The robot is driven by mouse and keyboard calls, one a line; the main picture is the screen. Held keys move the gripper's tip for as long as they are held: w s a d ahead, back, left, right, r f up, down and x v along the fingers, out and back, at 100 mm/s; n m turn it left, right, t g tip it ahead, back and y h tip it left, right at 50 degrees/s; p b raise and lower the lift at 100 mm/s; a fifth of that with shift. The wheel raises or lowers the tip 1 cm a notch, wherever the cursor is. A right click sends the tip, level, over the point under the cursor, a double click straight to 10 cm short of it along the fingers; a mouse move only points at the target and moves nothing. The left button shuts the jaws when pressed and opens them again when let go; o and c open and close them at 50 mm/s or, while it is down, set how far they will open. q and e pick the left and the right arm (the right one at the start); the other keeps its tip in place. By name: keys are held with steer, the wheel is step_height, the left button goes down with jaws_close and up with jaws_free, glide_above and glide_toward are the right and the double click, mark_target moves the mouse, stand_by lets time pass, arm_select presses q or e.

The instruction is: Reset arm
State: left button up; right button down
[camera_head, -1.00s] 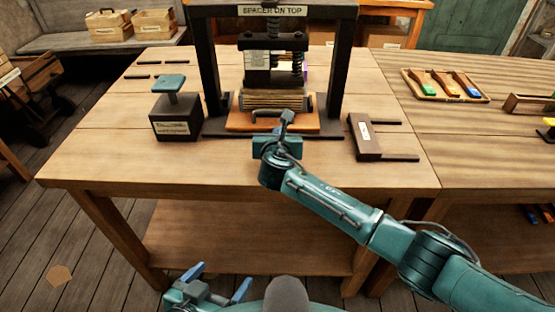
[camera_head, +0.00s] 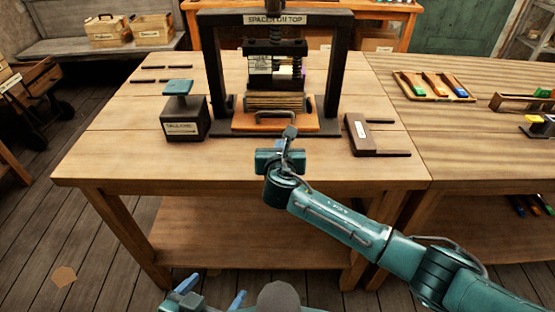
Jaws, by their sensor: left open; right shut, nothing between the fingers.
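My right arm reaches in from the lower right. Its gripper (camera_head: 290,133) is shut and empty, in front of the press (camera_head: 336,75) near the table's front part. The press is a dark frame labelled "SPACER ON TOP", with a stack of boards (camera_head: 275,101) on an orange-brown tray (camera_head: 243,123) with a dark handle. The gripper tip shows just below the tray's front edge; whether it touches anything I cannot tell. My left gripper (camera_head: 208,295) is open and empty at the bottom edge, low in front of the table.
A dark block with a teal top (camera_head: 184,117) stands left of the press. A tray of coloured items (camera_head: 434,86) is on the right-hand table (camera_head: 450,135). The front left of the main table (camera_head: 120,160) is clear.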

steer(key=v, duration=0.6)
steer(key=shift+s+d+p, duration=0.15)
steer(key=shift+s+p, duration=0.15)
steer(key=s+d+f+m+g, duration=0.35)
steer(key=s+d+m, duration=0.35)
steer(key=s+m, duration=0.35)
steer(key=s+d+f+m+g, duration=0.35)
steer(key=s+d+m, duration=0.25)
steer(key=s+m, duration=0.5)
steer(key=s+d+f+m+g, duration=0.2)
steer(key=s+d+m+g, duration=0.2)
steer(key=s+d+m, duration=0.6)
steer(key=w+a+f+m+t+y+p, duration=0.1)
steer(key=w+a+f+t+y+p, duration=0.2)
steer(key=w+a+t, duration=0.3)
steer(key=a+t, duration=0.1)
steer(key=a, duration=0.2)
steer(key=shift+w+a+f, duration=0.15)
steer(key=shift+w+f, duration=0.1)
steer(key=shift+w, duration=0.05)
